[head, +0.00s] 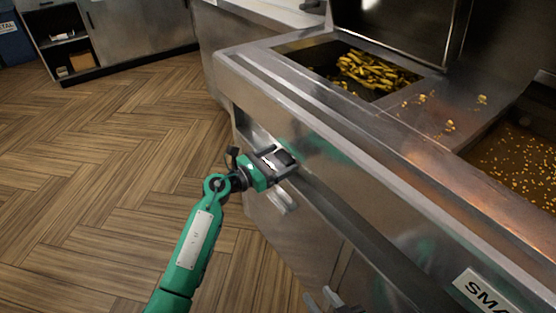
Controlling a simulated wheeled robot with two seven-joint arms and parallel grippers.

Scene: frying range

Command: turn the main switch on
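My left gripper (286,160) is at the recessed front panel of the steel fryer (300,105), near its left end. Its dark fingertips are at or very close to the panel; I cannot tell whether they touch it or whether they are open or shut. I cannot make out the main switch; the gripper covers part of the panel there. My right gripper (322,298) shows only in part at the bottom edge, below the fryer front, with its two grey fingertips apart and nothing seen between them.
A pale door handle (284,199) sits just below my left gripper. Fries (372,72) lie in the fryer's back basin, and crumbs lie in the oily basin (520,160) at right. An open cabinet (68,50) stands far left. The wooden floor (100,150) at left is clear.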

